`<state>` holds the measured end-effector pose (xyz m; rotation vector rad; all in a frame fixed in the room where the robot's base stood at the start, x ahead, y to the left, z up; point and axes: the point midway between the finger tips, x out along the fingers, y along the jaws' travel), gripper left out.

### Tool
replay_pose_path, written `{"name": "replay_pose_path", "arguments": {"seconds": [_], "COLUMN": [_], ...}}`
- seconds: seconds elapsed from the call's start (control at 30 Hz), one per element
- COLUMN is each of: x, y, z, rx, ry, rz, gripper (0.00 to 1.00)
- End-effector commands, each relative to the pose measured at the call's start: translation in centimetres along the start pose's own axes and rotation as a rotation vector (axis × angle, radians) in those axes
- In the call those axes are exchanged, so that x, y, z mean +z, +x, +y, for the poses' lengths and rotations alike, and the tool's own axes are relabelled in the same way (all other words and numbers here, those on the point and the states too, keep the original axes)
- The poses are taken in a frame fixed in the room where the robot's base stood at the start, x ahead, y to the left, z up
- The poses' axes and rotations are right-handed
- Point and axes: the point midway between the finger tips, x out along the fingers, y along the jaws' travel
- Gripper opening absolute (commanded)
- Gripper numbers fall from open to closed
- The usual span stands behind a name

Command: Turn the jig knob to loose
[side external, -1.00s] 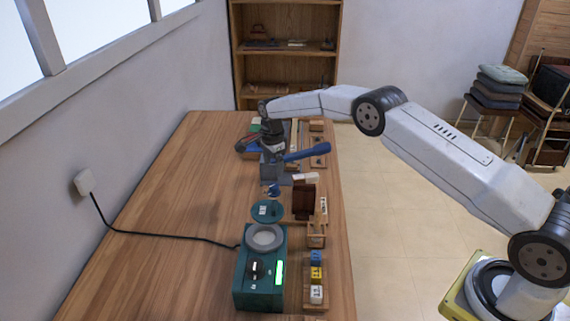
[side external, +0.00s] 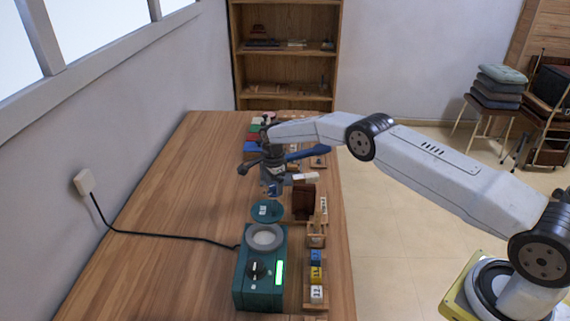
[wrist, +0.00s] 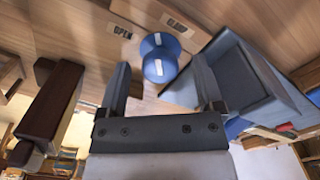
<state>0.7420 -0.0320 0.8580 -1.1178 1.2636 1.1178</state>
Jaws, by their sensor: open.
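A blue knob (wrist: 160,70) with white marks shows in the wrist view, on or near a wooden surface with two small labels, one reading OPEN (wrist: 122,32) and one that looks like CLAMP (wrist: 177,26). My gripper (wrist: 160,80) is open and empty, with one finger to each side of the knob in the picture; it looks apart from both fingers. In the side view my gripper (side external: 272,178) hangs over the table near a small blue part (side external: 273,190), which seems to be the knob. The knob's exact pointing is hard to read.
A blue lever (side external: 308,153) lies behind my gripper. A teal machine (side external: 262,290) and a teal disc (side external: 267,210) stand nearer the camera.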

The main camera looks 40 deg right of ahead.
Motion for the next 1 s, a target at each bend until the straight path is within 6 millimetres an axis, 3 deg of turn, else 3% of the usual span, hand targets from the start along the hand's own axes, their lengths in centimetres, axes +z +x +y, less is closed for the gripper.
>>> {"name": "replay_pose_path", "arguments": {"seconds": [0.2,0.27,0.47,0.5,1.0], "x": [0.0,0.0,0.0,0.0,-0.02], "y": [0.03,0.02,0.01,0.01,0.01], "z": [0.0,0.0,0.01,0.01,0.01], "rx": [0.0,0.0,0.0,0.0,0.002], "ry": [0.0,0.0,0.0,0.0,-0.093], "rz": [0.0,0.0,0.0,0.0,0.001], "gripper": [0.85,0.69,0.06,0.0,0.0]}}
